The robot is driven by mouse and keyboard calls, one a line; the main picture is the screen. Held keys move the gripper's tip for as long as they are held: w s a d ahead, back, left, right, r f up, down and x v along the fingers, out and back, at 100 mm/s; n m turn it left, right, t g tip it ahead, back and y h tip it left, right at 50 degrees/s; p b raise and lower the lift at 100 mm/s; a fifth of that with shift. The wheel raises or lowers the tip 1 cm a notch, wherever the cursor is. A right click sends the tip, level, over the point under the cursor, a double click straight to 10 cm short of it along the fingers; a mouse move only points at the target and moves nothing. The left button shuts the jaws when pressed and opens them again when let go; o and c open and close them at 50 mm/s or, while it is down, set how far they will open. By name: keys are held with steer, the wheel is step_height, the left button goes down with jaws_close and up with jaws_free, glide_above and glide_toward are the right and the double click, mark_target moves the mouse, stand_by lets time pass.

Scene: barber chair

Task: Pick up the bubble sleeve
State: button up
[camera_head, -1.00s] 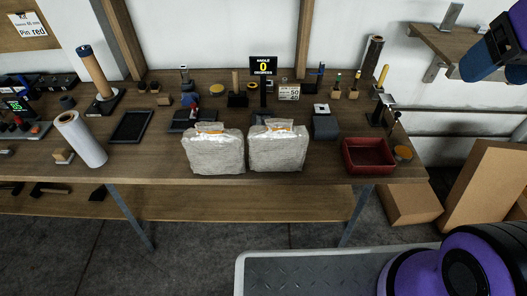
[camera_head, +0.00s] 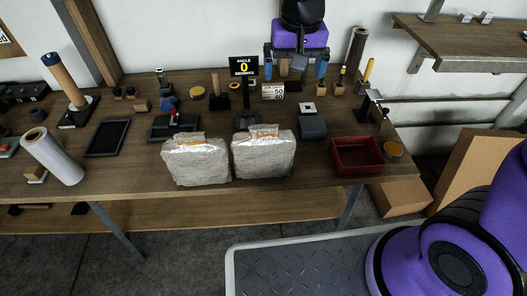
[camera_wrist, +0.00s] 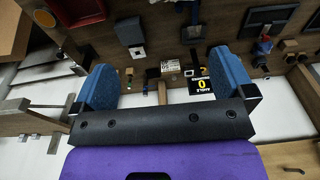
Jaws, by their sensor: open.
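Two whitish, crinkled sleeve-like packs stand side by side near the table's front edge in the head view: a left bubble sleeve (camera_head: 196,163) and a right bubble sleeve (camera_head: 264,155). Each has an orange mark at its top. The frames do not show which one the task means. My gripper (camera_head: 296,70) is high above the back of the table, behind and right of both packs and apart from them. Its blue fingers are wide apart with nothing between them, as the wrist view (camera_wrist: 160,82) also shows. I cannot make out either pack in the wrist view.
On the wooden table (camera_head: 120,177), a black angle sign (camera_head: 243,68) stands behind the packs. A red tray (camera_head: 357,155) is at right, a white roll (camera_head: 52,156) at left. A wall shelf (camera_head: 460,55) juts out at upper right. Cardboard boxes (camera_head: 485,170) stand right.

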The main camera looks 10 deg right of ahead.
steer(key=g, duration=0.1)
glide_above(264, 127)
step_height(264, 127, down, 7)
steer(key=f, duration=0.6)
steer(key=shift+s+a, duration=0.2)
steer(key=shift+a, duration=0.2)
steer(key=shift+w+d+f, duration=0.1)
steer(key=shift+d+f, duration=0.1)
steer(key=shift+f, duration=1.1)
steer(key=shift+w+d+f, duration=0.1)
steer(key=shift+d+f, duration=0.05)
steer(key=shift+f, duration=1.1)
steer(key=shift+c, duration=0.2)
steer(key=c, duration=1.1)
